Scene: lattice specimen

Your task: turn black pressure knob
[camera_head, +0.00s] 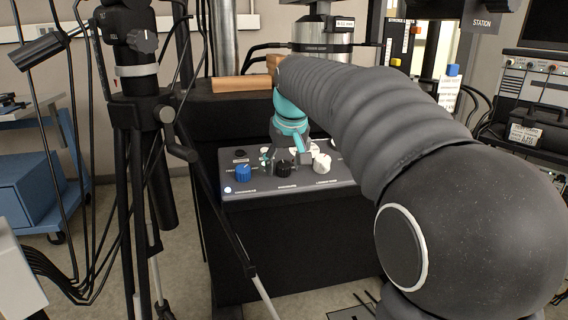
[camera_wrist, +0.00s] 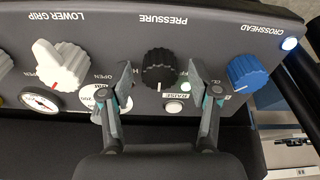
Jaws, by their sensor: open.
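The black pressure knob (camera_wrist: 159,68) is on the grey control panel (camera_wrist: 215,22), under the PRESSURE label, which appears upside down in the wrist view. The knob also shows in the head view (camera_head: 283,169). My gripper (camera_wrist: 162,88) is open, with one finger on each side of the black knob and visible gaps between fingers and knob. In the head view my gripper (camera_head: 287,160) is low over the panel at the knob. The fingers hide parts of the small labels beside them.
A blue crosshead knob (camera_wrist: 246,74) and a white lower grip knob (camera_wrist: 60,65) flank the black one. A round gauge (camera_wrist: 40,100) and small buttons sit near the fingers. A black tripod (camera_head: 135,110) stands left of the panel in the head view.

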